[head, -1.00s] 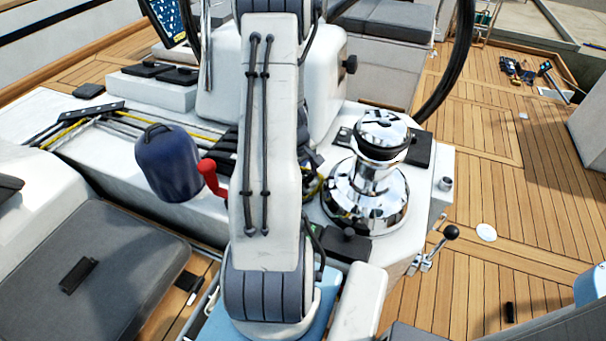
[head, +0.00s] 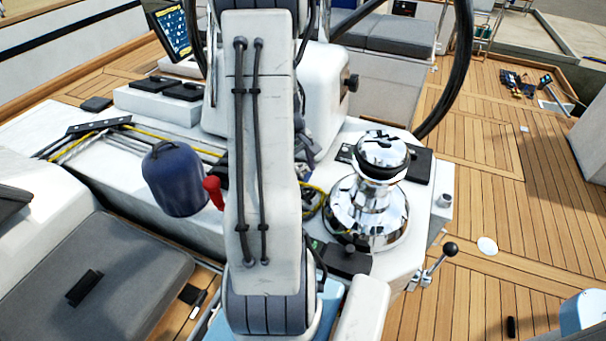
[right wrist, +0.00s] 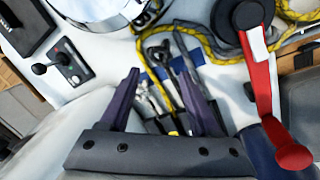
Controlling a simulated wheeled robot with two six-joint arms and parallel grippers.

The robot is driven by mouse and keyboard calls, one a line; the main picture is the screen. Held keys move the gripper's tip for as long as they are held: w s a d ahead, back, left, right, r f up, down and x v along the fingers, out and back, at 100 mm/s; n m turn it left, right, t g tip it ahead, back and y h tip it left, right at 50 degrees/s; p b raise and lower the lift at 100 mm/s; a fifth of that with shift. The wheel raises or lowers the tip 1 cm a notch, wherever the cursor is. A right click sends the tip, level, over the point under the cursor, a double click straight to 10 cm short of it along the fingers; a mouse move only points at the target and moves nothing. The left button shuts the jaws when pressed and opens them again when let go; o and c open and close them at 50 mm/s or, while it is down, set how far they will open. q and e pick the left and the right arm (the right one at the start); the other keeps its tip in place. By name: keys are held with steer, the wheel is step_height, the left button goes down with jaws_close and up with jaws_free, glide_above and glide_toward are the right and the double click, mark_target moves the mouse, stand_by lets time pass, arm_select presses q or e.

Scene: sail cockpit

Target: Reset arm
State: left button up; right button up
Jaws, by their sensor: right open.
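My right arm fills the middle of the head view and hides much of the white cockpit console behind it. My right gripper (head: 306,152) shows only in part beside the arm, above the console. In the right wrist view its two purple fingers (right wrist: 160,103) are spread apart with nothing gripped. Below and between them lie several hand tools (right wrist: 163,82), partly on something blue. My left gripper is in neither current view.
A chrome winch (head: 368,205) stands right of my arm. A red-handled crank (right wrist: 262,90) and yellow rope (right wrist: 215,52) lie near the gripper. A dark blue bag (head: 176,182) hangs on the console's near side. The teak deck (head: 480,130) at right is mostly clear.

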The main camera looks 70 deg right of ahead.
stand_by(0.6)
steer(key=w+a+r+n+t+p, duration=0.1)
steer(key=w+a+r+n, duration=0.3)
steer(key=w+a, duration=0.6)
steer(key=w+a+r+n+t+p, duration=0.15)
steer(key=w+a+r, duration=0.4)
steer(key=a, duration=0.95)
steer(key=s+a+r+n+y+p, duration=0.1)
steer(key=s+a+r+n, duration=0.1)
steer(key=a, duration=0.7)
steer(key=s+a+r+n+y, duration=0.1)
steer(key=s+a+r+n, duration=0.2)
steer(key=a, duration=0.7)
steer(key=shift+s+a+n+g+p, duration=0.3)
steer(key=shift+s+n+g+p, duration=0.05)
steer(key=shift+n, duration=0.2)
steer(key=shift+o, duration=0.4)
steer(key=s+a+r+n, duration=0.1)
steer(key=s+a+n, duration=0.1)
steer(key=s+a, duration=0.2)
steer(key=shift+s+a+r+g+y+p, duration=0.15)
steer(key=shift+s+a+g+y+p, duration=0.2)
steer(key=shift+s, duration=0.9)
steer(key=o, duration=0.5)
steer(key=shift+s+a+n, duration=0.15)
steer(key=shift+s+n, duration=0.15)
